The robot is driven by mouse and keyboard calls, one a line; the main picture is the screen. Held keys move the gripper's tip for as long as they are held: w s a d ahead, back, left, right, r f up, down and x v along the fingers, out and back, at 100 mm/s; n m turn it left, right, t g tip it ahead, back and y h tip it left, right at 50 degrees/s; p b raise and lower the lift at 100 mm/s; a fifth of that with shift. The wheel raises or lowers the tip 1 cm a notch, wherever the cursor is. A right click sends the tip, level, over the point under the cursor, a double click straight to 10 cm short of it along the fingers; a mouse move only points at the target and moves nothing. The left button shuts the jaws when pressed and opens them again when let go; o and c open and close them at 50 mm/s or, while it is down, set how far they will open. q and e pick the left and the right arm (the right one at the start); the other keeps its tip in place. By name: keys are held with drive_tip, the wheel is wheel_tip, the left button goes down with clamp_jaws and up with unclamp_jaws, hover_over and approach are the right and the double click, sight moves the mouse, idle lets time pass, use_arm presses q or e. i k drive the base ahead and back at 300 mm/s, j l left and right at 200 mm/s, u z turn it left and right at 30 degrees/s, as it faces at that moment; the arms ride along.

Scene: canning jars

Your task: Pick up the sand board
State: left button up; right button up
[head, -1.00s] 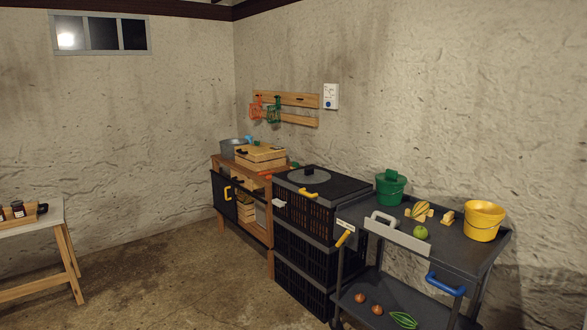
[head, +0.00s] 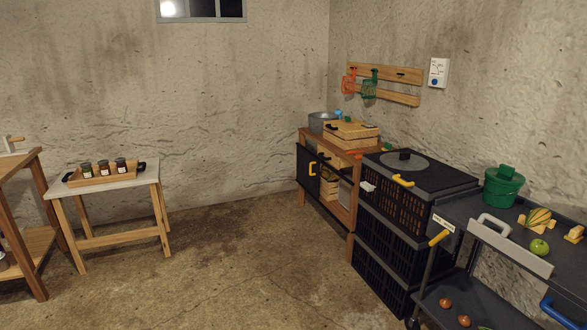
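I cannot make out anything that is clearly a sand board. A light board-like piece with a wooden handle (head: 13,144) shows at the left edge on a wooden bench (head: 20,165), partly cut off by the frame. Neither of my grippers is in view.
A small table (head: 75,191) carries a wooden tray (head: 83,183) of jars. Stacked black crates (head: 375,242) and a wooden cabinet (head: 343,203) line the right wall. A green bucket (head: 503,189) stands on the cart. The middle floor (head: 230,260) is clear.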

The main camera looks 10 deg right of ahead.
sight(388, 146)
drive_tip(key=i, duration=2.1)
